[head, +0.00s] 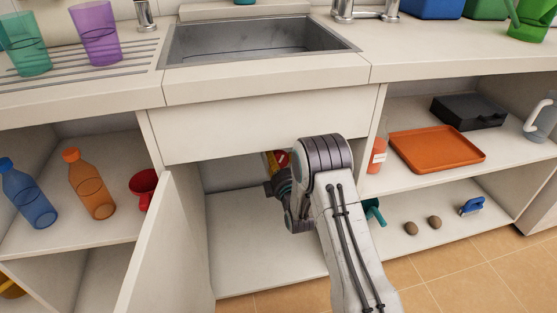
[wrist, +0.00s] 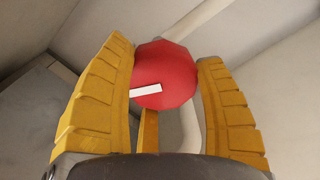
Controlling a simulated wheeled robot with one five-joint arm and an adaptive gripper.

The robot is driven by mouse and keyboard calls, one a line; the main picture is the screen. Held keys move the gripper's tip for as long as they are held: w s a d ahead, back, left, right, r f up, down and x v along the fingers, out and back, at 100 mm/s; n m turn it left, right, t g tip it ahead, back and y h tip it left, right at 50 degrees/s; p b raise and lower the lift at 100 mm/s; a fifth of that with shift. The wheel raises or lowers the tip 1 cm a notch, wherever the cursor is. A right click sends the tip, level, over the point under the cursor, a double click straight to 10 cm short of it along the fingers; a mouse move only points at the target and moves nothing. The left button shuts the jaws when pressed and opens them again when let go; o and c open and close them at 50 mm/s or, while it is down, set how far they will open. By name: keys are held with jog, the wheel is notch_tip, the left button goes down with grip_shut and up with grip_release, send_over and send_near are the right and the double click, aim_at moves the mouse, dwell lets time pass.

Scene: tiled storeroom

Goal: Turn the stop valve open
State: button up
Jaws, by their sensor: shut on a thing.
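The stop valve has a round red knob (wrist: 166,78) with a white bar mark that tilts slightly, its right end higher. In the wrist view it sits between the two ribbed yellow fingers of my gripper (wrist: 165,58), which is shut on it. In the head view, a bit of the red knob (head: 283,158) shows under the sink, next to a yellow finger. My own arm hides most of the gripper and the valve there. A pale pipe (wrist: 190,125) runs behind the knob.
The cabinet door (head: 160,250) stands open on the left. The sink (head: 250,40) is above. An orange tray (head: 437,148) and a bottle (head: 377,155) are on the right shelf. Brown round items (head: 411,228) lie lower. The cabinet floor (head: 250,250) is bare.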

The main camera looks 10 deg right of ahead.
jog(key=n, duration=0.4)
jog(key=shift+w+a+n, duration=0.1)
jog(key=shift+a+n, duration=0.2)
jog(key=shift+n, duration=0.1)
dwell(0.5)
jog(key=o, duration=1.1)
jog(key=shift+f, duration=0.15)
jog(key=shift+o, duration=0.2)
jog(key=s, duration=1.2)
jog(key=shift+s+d, duration=0.1)
